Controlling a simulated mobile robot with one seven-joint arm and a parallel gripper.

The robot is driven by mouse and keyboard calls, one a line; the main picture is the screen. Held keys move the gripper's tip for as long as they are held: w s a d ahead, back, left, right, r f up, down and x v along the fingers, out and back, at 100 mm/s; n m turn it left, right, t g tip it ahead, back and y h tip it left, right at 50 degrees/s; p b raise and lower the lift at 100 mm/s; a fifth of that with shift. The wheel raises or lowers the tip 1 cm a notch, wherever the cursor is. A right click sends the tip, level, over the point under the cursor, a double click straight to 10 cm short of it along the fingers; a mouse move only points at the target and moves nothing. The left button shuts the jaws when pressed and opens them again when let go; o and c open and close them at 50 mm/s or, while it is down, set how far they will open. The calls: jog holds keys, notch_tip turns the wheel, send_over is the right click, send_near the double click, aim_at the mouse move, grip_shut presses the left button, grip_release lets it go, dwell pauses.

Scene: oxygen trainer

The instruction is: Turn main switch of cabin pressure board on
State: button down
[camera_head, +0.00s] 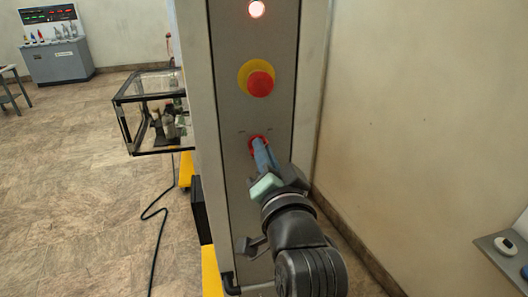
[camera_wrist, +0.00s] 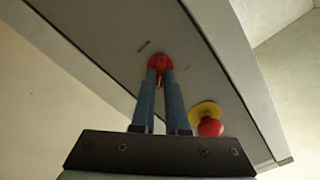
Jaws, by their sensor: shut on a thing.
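The red main switch (camera_head: 256,141) sits on the grey cabinet panel (camera_head: 284,105), below a red mushroom button on a yellow disc. My gripper (camera_head: 259,146) reaches the switch, and its fingers hide much of it in the head view. In the wrist view the red switch (camera_wrist: 160,63) shows between and just beyond the fingertips of my gripper (camera_wrist: 160,74). The two fingers are closed on the switch from both sides. Small label marks sit on either side of the switch; their text is too small to read.
The red mushroom button (camera_head: 260,83) is just above my gripper; it also shows in the wrist view (camera_wrist: 210,127). A lit round lamp (camera_head: 256,9) is at the top. A glass case (camera_head: 152,108) stands left, a wall right. A black cable (camera_head: 152,212) lies on the floor.

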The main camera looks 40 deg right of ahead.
jog(key=c, duration=0.9)
grip_release()
jog(key=shift+s+a, duration=0.1)
jog(key=shift+p+v, duration=2.85)
jog(key=shift+v, duration=3.5)
